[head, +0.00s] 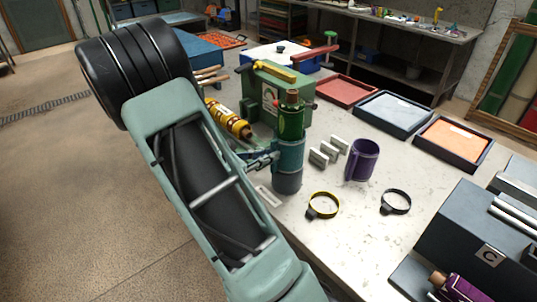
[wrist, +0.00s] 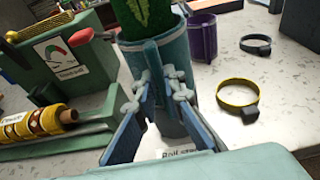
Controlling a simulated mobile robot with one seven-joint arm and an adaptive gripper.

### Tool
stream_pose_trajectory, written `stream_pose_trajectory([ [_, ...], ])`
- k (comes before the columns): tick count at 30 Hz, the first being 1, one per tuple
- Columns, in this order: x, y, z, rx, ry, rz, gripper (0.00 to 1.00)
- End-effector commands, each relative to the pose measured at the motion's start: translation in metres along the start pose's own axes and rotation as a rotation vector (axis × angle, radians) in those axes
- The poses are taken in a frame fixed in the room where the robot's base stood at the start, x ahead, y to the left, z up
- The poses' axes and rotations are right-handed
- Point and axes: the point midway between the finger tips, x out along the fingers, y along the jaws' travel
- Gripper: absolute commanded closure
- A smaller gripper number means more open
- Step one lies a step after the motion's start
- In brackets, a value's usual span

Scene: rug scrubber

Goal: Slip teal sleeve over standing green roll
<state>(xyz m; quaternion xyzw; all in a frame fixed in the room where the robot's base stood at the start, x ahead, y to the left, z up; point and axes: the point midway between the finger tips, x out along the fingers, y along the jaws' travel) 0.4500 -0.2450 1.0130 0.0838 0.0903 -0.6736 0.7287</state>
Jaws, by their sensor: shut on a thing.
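The green roll (head: 291,124) stands upright on the table, its brown core end showing on top. The teal sleeve (head: 289,154) is around its lower part, and green roll sticks out above the sleeve's rim. A grey section (head: 287,184) shows below the teal. In the wrist view the green roll (wrist: 145,14) rises out of the teal sleeve (wrist: 172,62). My gripper (wrist: 158,88) is at the sleeve's near side, its fingers shut on the sleeve's upright rib. In the head view my gripper (head: 268,159) is left of the sleeve. The roll's lower end is hidden.
A green machine (head: 268,88) with a dial stands behind, and a yellow roll (head: 228,118) lies left. Grey blocks (head: 324,154), a purple sleeve (head: 362,160), a yellow ring clamp (head: 323,205) and a dark ring clamp (head: 396,201) are to the right. Table between the clamps is clear.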

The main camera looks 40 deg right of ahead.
Motion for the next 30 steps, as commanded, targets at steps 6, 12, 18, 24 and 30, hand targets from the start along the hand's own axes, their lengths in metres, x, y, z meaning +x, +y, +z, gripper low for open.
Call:
stream_pose_trajectory([
  [6, 0.000, 0.000, 0.000, 0.000, 0.000, 0.000, 0.70],
  [12, 0.000, 0.000, 0.000, 0.000, 0.000, 0.000, 0.70],
  [18, -0.009, 0.001, 0.000, 0.001, 0.000, 0.002, 0.70],
  [24, -0.048, 0.002, 0.000, 0.001, 0.001, 0.006, 0.70],
  [30, -0.089, 0.001, 0.000, 0.000, 0.001, 0.004, 0.70],
])
